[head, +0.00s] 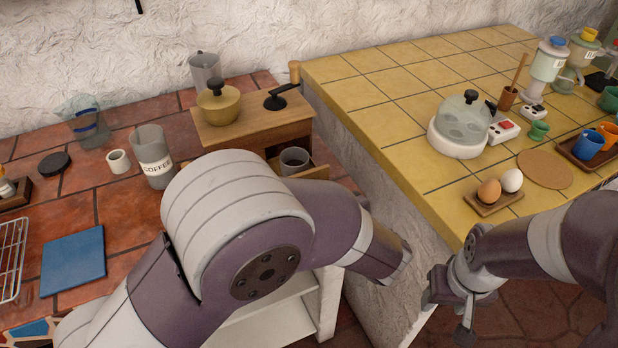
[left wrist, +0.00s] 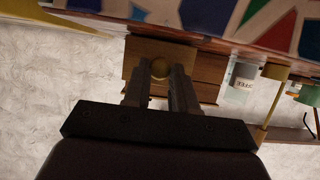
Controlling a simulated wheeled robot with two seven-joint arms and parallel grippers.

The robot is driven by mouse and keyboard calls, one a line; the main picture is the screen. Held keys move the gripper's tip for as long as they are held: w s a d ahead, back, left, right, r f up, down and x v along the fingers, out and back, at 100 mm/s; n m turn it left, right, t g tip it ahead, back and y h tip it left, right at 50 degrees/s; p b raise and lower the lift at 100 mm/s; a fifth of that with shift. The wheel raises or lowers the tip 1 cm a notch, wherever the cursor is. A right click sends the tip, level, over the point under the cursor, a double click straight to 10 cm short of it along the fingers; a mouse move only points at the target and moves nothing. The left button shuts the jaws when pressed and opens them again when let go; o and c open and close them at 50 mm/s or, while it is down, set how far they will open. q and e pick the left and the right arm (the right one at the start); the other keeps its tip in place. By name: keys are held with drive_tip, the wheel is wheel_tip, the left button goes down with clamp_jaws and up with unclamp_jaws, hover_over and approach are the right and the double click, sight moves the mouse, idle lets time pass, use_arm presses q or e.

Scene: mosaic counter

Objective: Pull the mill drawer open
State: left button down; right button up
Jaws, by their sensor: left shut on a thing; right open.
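The mill (head: 255,125) is a wooden box with a yellow domed hopper (head: 218,103) and a black crank (head: 280,98) on top. Its drawer (head: 318,172) stands out from the front, and a dark grey cup (head: 294,160) shows inside it. My arm hides part of the drawer in the head view. In the left wrist view my left gripper (left wrist: 161,76) is shut on the round brass drawer knob (left wrist: 159,67), in front of the wooden drawer front (left wrist: 146,50). The head view does not show the left fingers. My right gripper (head: 452,298) is open and empty, low beside the yellow counter.
A coffee canister (head: 153,165), a small white cup (head: 118,161) and a blue tile (head: 73,261) are on the red counter. The yellow-tiled counter (head: 380,95) to the right holds eggs (head: 489,192) on a board and a domed cooker (head: 460,125). Its white side wall stands close to the mill.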

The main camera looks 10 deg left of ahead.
use_arm(q)
drive_tip(key=shift+s+f, duration=0.1)
drive_tip(key=shift+s, duration=0.05)
drive_tip(key=c, duration=0.9)
unclamp_jaws()
drive_tip(key=p+v, duration=0.1)
drive_tip(key=v, duration=1.1)
drive_tip(key=shift+s+d+p, duration=0.2)
drive_tip(key=shift+d+p, duration=0.05)
drive_tip(key=shift+p, duration=0.1)
